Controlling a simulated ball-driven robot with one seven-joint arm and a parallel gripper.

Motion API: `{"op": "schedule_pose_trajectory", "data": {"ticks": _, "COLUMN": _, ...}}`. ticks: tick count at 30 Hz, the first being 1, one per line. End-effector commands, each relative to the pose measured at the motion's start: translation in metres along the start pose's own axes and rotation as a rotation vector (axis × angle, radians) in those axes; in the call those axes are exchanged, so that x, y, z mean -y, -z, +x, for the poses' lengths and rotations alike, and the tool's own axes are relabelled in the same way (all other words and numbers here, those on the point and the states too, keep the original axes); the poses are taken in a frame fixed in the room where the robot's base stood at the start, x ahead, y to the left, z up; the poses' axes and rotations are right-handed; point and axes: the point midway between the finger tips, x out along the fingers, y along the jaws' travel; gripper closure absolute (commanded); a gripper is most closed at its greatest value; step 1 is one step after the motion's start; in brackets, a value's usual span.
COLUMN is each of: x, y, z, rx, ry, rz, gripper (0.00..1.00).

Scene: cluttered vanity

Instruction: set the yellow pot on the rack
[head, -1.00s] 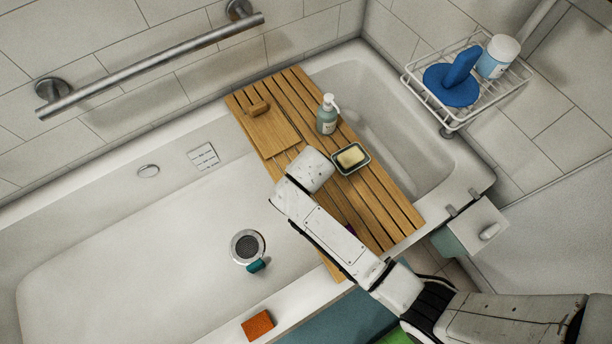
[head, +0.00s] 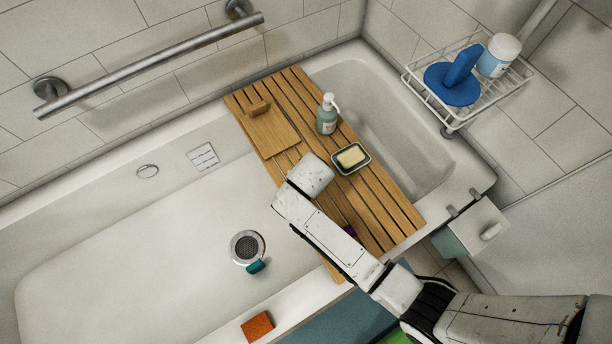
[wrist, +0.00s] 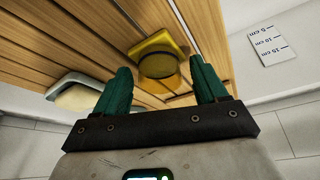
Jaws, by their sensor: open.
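The yellow pot (wrist: 158,60) shows in the wrist view, against the wooden slatted rack (wrist: 60,42). It lies between the two teal fingers of my gripper (wrist: 160,66), which is open with a gap on each side of the pot. In the head view my arm hides the pot and the fingers. There, the wooden slatted rack (head: 385,200) lies across the bathtub. A white wire rack (head: 437,112) hangs on the wall at the upper right.
A purple thing (head: 349,231) is partly behind my arm. The wire rack holds a blue item (head: 452,87) and a bottle (head: 498,56).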

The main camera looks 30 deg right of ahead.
Motion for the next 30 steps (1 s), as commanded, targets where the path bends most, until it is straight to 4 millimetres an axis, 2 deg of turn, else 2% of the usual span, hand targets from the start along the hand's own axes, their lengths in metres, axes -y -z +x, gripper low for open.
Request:
{"op": "schedule_pose_trajectory", "data": {"ticks": 5, "x": 0.0, "y": 0.001, "z": -0.001, "rx": 0.0, "ry": 0.0, "rz": 0.0, "gripper": 0.28}}
{"op": "schedule_pose_trajectory", "data": {"ticks": 9, "x": 0.0, "y": 0.002, "z": -0.011, "rx": -0.001, "ry": 0.001, "rz": 0.0, "gripper": 0.28}}
{"op": "schedule_pose_trajectory", "data": {"ticks": 11, "x": 0.0, "y": 0.002, "z": -0.02, "rx": -0.001, "ry": 0.0, "rz": 0.0, "gripper": 0.28}}
{"op": "schedule_pose_trajectory", "data": {"ticks": 21, "x": 0.0, "y": 0.002, "z": -0.089, "rx": -0.002, "ry": 0.002, "rz": 0.0, "gripper": 0.28}}
{"op": "schedule_pose_trajectory", "data": {"ticks": 25, "x": 0.0, "y": 0.002, "z": -0.108, "rx": -0.001, "ry": 0.001, "rz": 0.0, "gripper": 0.28}}
{"op": "schedule_pose_trajectory", "data": {"ticks": 30, "x": 0.0, "y": 0.002, "z": -0.121, "rx": 0.0, "ry": 0.0, "rz": 0.0, "gripper": 0.28}}
